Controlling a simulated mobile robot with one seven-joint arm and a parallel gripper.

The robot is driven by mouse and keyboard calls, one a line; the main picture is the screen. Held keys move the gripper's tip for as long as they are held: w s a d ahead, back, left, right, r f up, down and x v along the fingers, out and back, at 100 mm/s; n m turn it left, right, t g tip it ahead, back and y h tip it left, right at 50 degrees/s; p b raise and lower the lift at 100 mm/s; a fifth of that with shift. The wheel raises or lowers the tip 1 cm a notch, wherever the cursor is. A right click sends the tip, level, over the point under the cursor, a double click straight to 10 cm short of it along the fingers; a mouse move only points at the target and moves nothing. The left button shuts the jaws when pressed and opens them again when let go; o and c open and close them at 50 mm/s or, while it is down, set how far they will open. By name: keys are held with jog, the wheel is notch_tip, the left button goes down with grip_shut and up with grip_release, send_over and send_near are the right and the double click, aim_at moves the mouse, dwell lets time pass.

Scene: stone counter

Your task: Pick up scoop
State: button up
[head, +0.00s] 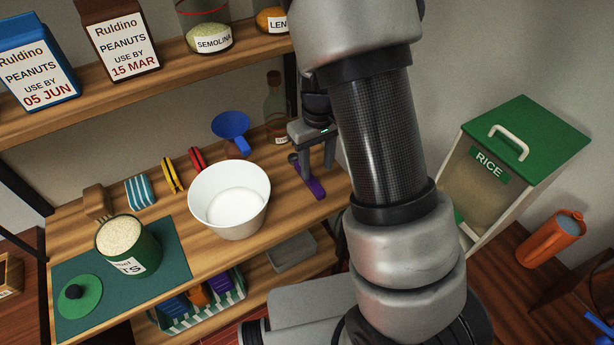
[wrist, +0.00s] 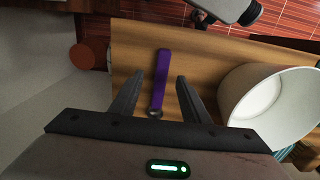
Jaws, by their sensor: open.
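A slim purple thing, which looks like the scoop (head: 313,187), lies on the wooden counter to the right of the white bowl. In the wrist view the purple scoop (wrist: 161,73) runs lengthwise between my fingers, with a small grey rounded end near my palm. My gripper (head: 317,162) is above it, pointing down, with open, empty jaws. In the wrist view my gripper (wrist: 160,77) has one finger on each side of the scoop, apart from it. Part of the scoop is hidden behind my gripper in the head view.
A white bowl (head: 229,212) stands close to the left of my gripper. A blue funnel (head: 231,125) and a glass bottle (head: 275,105) are behind. A green tub of grain (head: 130,255) stands on a teal mat (head: 168,235). An upper shelf (head: 180,72) overhangs the back.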

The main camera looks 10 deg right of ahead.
aim_at(313, 181)
jog(key=shift+w+a+f, duration=0.1)
jog(key=shift+w+f, duration=0.05)
jog(key=shift+f, duration=0.9)
jog(key=shift+w+a+f, duration=0.1)
jog(key=shift+f, duration=0.95)
jog(key=shift+w+a+f, duration=0.1)
jog(key=shift+w+f, duration=0.05)
jog(key=shift+f, duration=0.9)
grip_shut()
